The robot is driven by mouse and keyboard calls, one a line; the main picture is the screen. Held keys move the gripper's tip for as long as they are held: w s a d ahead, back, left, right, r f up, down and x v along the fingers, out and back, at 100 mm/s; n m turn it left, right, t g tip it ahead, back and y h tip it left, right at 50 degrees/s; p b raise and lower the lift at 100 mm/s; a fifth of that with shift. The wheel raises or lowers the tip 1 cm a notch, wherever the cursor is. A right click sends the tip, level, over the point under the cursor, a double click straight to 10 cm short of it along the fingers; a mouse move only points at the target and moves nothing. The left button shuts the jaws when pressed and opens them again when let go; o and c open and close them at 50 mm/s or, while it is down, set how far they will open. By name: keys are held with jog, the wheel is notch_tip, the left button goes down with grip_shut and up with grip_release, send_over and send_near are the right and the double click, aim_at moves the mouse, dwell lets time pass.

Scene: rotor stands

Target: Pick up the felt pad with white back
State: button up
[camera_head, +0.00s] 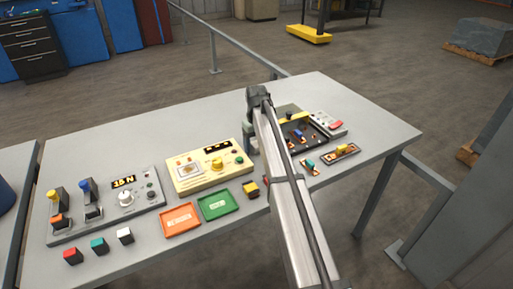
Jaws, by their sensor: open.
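A small block with a white top and dark sides (124,235), which may be the felt pad with white back, sits near the table's front edge. It is at the right end of a row with a red-topped block (73,256) and a teal-topped block (99,244). My gripper (249,147) is partly hidden behind my arm. It is over the right side of the cream panel, well to the right of and behind the white-topped block. It is open, with nothing seen in it.
An orange tray (181,234) and a green tray (233,205) lie right of the blocks. Behind are a grey panel with levers (148,209) and a cream panel (184,184). A dark tray (322,135) stands right of my arm. The table's left back (95,145) is clear.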

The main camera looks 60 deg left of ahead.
jog(key=shift+c, duration=0.3)
jog(key=c, duration=1)
notch_tip(320, 180, up, 10)
